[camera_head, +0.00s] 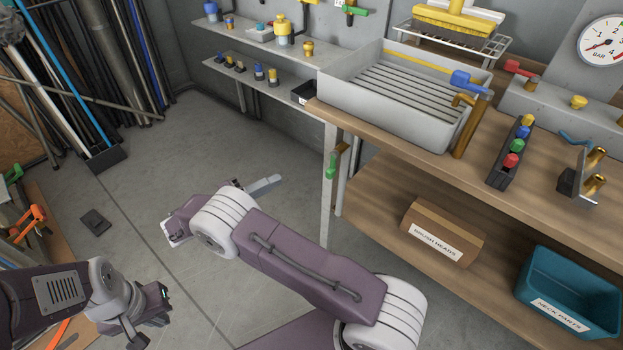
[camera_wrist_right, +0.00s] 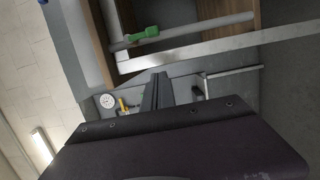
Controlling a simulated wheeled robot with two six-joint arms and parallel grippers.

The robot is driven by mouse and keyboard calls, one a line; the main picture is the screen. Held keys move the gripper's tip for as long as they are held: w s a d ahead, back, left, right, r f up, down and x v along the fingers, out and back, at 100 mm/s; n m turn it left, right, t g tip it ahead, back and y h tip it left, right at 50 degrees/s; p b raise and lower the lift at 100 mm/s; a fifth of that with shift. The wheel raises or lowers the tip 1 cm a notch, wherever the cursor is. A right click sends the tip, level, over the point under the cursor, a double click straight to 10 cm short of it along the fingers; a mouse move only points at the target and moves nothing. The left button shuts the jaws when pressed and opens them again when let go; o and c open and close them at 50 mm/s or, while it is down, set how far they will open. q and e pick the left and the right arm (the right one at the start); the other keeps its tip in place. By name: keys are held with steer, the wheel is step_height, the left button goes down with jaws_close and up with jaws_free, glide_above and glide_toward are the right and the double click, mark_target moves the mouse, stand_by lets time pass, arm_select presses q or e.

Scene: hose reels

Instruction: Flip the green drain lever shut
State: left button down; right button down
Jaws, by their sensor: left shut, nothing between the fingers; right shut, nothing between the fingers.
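The green drain lever (camera_head: 332,165) hangs on the drain pipe below the sink's front left corner, by the bench leg. In the right wrist view the green lever (camera_wrist_right: 143,34) lies along a grey pipe, beyond and slightly left of my fingertips. My right gripper (camera_head: 277,181) is shut and empty, left of the lever and apart from it; its closed fingers (camera_wrist_right: 157,78) also show in the wrist view. My left gripper (camera_head: 139,341) is shut and empty at the lower left, far from the lever. Part of it is cut off by the frame edge.
The grey sink (camera_head: 345,88) sits on the wooden bench (camera_head: 400,145). A bench leg (camera_head: 327,205) stands close to the lever. A cardboard box (camera_head: 442,235) and a teal bin (camera_head: 570,295) are on the lower shelf. The floor left of the bench is mostly clear.

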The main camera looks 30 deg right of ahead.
mark_target(331, 165)
steer(key=shift+d, duration=0.1)
steer(key=s+d+b, duration=0.2)
steer(key=d+b, duration=0.1)
steer(key=d, duration=0.8)
steer(key=shift+s+d, duration=0.2)
